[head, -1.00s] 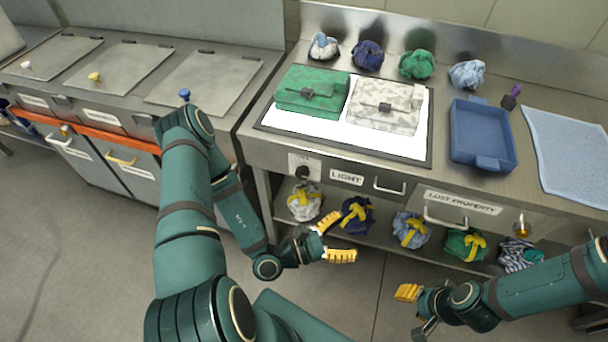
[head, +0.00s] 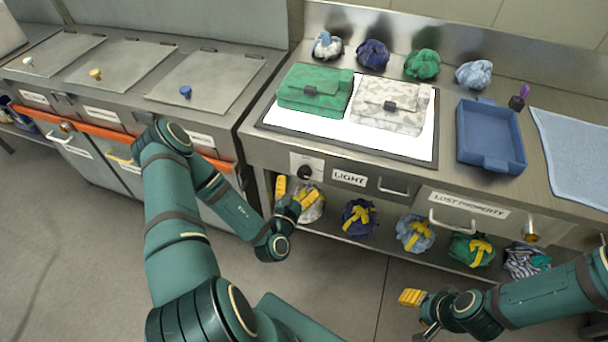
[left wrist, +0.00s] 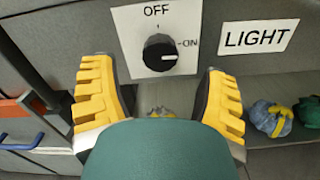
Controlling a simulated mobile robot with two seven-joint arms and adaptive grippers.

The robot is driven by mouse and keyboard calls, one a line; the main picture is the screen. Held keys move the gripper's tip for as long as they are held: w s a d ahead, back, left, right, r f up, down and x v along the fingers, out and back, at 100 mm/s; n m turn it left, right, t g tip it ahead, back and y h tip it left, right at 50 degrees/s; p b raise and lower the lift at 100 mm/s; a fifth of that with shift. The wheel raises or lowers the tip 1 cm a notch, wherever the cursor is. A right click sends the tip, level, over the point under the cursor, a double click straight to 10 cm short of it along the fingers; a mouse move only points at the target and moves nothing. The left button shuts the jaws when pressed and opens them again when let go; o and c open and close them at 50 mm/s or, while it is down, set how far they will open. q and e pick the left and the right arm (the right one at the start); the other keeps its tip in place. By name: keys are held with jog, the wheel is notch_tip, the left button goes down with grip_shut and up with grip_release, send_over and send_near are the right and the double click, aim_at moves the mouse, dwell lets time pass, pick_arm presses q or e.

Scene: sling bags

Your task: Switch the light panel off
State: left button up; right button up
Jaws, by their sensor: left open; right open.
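The light panel (head: 288,121) glows white on the counter, with a green bag (head: 314,91) and a pale patterned bag (head: 390,104) on it. Its black rotary knob (head: 304,172) is on the counter front beside the LIGHT label (head: 349,178). In the left wrist view, the knob (left wrist: 160,54) sits on a white plate marked OFF at top and ON at right; its white mark points right, to ON. My left gripper (head: 295,191) is open just below the knob, its yellow fingers (left wrist: 160,95) apart on either side and not touching it. My right gripper (head: 417,312) is open and empty at lower right.
A handle (head: 392,188) and the LOST PROPERTY drawer (head: 468,204) are to the right of the knob. Several tied bundles lie on the lower shelf behind my left gripper. A blue tray (head: 490,138) stands on the counter. The floor in front is clear.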

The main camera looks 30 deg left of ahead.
aim_at(303, 176)
pick_arm(q)
jog(key=shift+b+x, duration=0.4)
jog(key=shift+x, duration=2.25)
